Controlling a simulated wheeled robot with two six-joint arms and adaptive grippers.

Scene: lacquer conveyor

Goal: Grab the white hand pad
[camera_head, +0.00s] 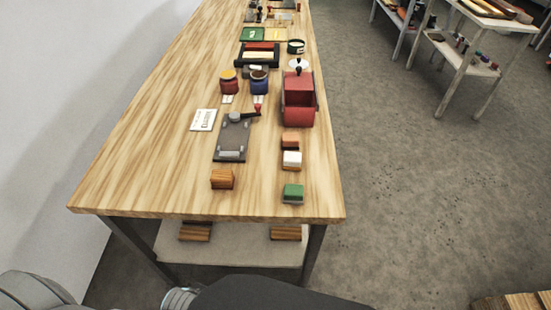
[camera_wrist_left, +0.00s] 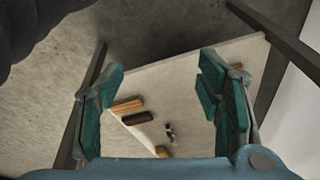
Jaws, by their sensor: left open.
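The white hand pad (camera_head: 291,159) sits on the wooden table near its front right, a small block with a white top and a brownish lower part. It stands between a salmon pad (camera_head: 290,141) behind it and a green pad (camera_head: 293,193) in front. My left gripper (camera_wrist_left: 160,82) is open and empty in the left wrist view, facing a pale shelf and the floor. The white pad does not show there. In the head view neither gripper's fingers show; only parts of my own body are at the bottom edge.
The wooden table (camera_head: 150,171) also holds an orange-brown block (camera_head: 222,179), a clamp-like tool on a dark plate (camera_head: 232,141), a red box (camera_head: 298,100), and two jars. A lower shelf (camera_head: 232,247) carries wooden pieces. Grey floor (camera_head: 420,190) is open at right.

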